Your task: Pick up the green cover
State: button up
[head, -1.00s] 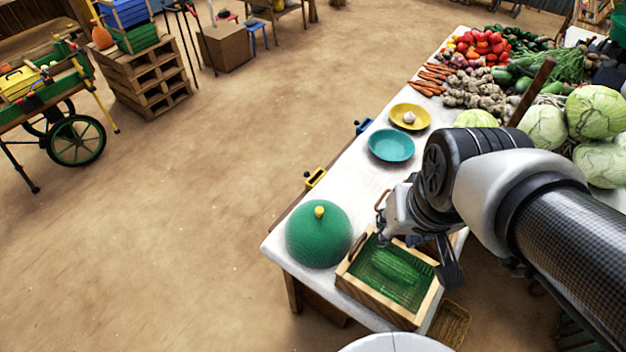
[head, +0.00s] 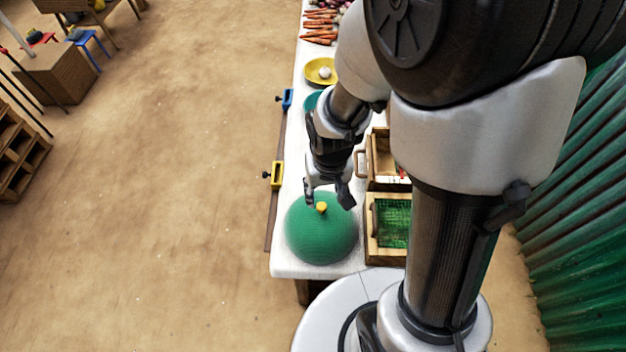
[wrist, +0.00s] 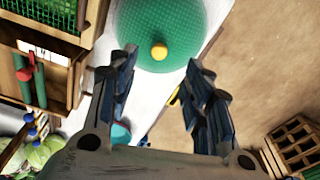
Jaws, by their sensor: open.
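The green cover (head: 318,238) is a dome with a small yellow knob (head: 321,208) on top. It rests on the near end of the white table (head: 288,270). My gripper (head: 331,204) is open and empty, pointing down over the knob in the head view. In the wrist view the cover (wrist: 165,22) fills the top middle, and the knob (wrist: 159,51) shows beyond and between the open fingertips (wrist: 160,70). The fingers look apart from the knob. Whatever lies under the cover is hidden.
A wooden box with green mesh (head: 393,222) stands close to the right of the cover. Another wooden box (head: 380,160) is behind it. A yellow clamp (head: 276,175) and a blue clamp (head: 286,99) sit on the left table edge. A yellow plate (head: 320,71) lies farther back.

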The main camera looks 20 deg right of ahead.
aim_at(322, 206)
jog(key=f, duration=0.2)
jog(key=f+b, duration=0.1)
jog(key=f, duration=0.1)
jog(key=f+b, duration=0.1)
jog(key=f, duration=0.1)
jog(key=shift+w+f, duration=0.35)
jog(key=shift+w, duration=0.05)
jog(key=shift+w+d+f+b, duration=0.1)
jog(key=shift+w+f+b, duration=0.3)
jog(key=shift+f, duration=0.55)
jog(key=shift+w+a+f+b, duration=0.15)
jog(key=shift+f+b, duration=0.4)
jog(key=shift+f, duration=0.35)
jog(key=shift+w+d+f+b, duration=0.15)
jog(key=shift+w+f+b, duration=0.25)
jog(key=shift+f, duration=0.55)
jog(key=shift+s, duration=0.1)
grip_shut()
